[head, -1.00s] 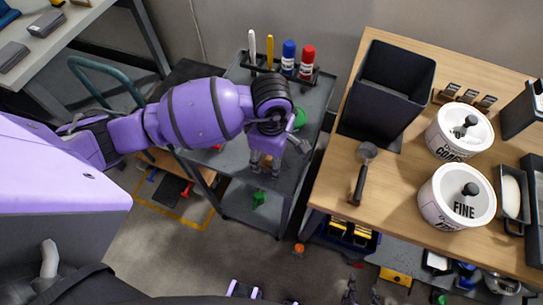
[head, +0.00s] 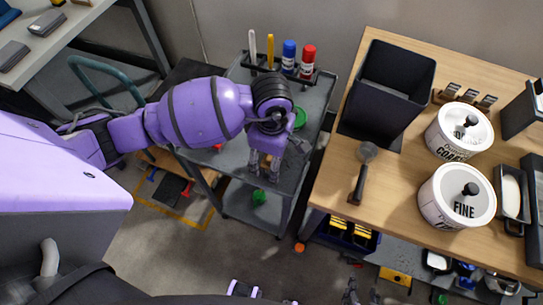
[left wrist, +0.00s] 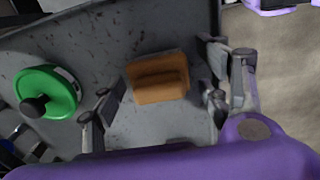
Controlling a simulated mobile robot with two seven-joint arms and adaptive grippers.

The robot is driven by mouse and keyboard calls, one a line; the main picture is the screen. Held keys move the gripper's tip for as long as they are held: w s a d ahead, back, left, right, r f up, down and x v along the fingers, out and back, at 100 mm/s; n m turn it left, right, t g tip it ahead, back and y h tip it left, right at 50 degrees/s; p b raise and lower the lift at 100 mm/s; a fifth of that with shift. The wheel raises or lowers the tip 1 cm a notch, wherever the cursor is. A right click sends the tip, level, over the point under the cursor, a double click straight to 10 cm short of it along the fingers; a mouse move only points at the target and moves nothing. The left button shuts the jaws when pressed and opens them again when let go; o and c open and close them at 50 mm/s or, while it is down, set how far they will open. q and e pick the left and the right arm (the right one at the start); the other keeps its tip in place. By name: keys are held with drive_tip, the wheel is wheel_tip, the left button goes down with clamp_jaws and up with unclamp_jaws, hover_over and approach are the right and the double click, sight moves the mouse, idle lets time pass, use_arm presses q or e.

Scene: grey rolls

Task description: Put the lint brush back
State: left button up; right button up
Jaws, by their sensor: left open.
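My left gripper (head: 264,176) is open and points down over the grey cart (head: 240,191). In the left wrist view its fingers (left wrist: 160,100) stand apart on either side of a brown wooden block (left wrist: 158,78) on the cart top. The block may be the lint brush, but I cannot see bristles or a pad. The fingers do not visibly touch it. In the head view my gripper hides the block.
A green disc with a black knob (left wrist: 47,91) lies left of the block. A rack with blue (head: 289,55) and red (head: 307,60) bottles stands at the cart's back. The wooden table (head: 405,190) to the right holds a black bin (head: 392,90) and lidded tubs.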

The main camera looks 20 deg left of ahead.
use_arm(q)
wheel_tip(320, 180, up, 12)
drive_tip(key=shift+f, duration=0.2)
